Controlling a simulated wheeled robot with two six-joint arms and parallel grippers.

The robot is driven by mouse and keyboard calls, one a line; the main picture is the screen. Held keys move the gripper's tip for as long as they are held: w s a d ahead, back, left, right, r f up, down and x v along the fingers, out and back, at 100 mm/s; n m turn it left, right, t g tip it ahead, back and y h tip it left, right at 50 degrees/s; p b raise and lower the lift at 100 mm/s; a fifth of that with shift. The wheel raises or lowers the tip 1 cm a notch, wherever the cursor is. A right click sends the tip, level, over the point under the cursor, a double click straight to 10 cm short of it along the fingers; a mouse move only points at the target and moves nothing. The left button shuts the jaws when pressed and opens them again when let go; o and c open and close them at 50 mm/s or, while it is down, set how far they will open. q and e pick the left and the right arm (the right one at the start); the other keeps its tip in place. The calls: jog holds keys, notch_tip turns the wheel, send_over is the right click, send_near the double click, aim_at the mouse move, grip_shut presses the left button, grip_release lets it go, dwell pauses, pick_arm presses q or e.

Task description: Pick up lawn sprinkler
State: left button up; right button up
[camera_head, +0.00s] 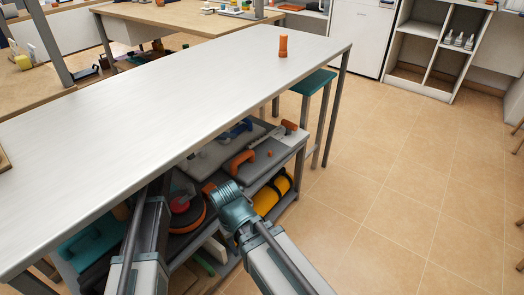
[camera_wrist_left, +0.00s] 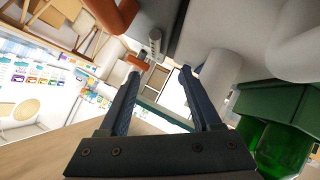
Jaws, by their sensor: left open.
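I cannot tell for sure which thing is the lawn sprinkler. A small upright orange object (camera_head: 283,46) stands alone near the far right end of the white table. Below that table, orange-handled tools (camera_head: 242,160) and other items lie on a shelf unit. My left gripper (camera_wrist_left: 160,74) is open, with two dark fingers apart and nothing clearly held between them. An orange piece (camera_wrist_left: 137,62) and a grey ribbed rod show beyond the fingertips in the left wrist view. In the head view, the fingertips cannot be made out clearly. My right gripper is not clearly seen.
The long white table (camera_head: 180,75) is mostly bare. The shelf unit beneath it is crowded, with a yellow cylinder (camera_head: 266,198) low down. A teal stool (camera_head: 314,82) stands by the table's far end. Open tiled floor (camera_head: 390,190) lies to the right.

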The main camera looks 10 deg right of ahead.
pick_arm(q)
jog(key=b, duration=0.4)
send_near(269, 145)
jog(key=w+a, duration=0.3)
jog(key=shift+w+d, duration=0.1)
jog(key=shift+d, duration=0.2)
jog(key=b+x, duration=0.2)
jog(key=x, duration=0.2)
jog(key=shift+w+d+f+b, duration=0.1)
jog(key=shift+d+f+b, duration=0.05)
jog(key=shift+d+b, duration=0.25)
jog(key=shift+d, duration=0.2)
jog(key=c, duration=1)
grip_shut()
jog(key=shift+w+a, duration=0.15)
jog(key=shift+a, duration=0.2)
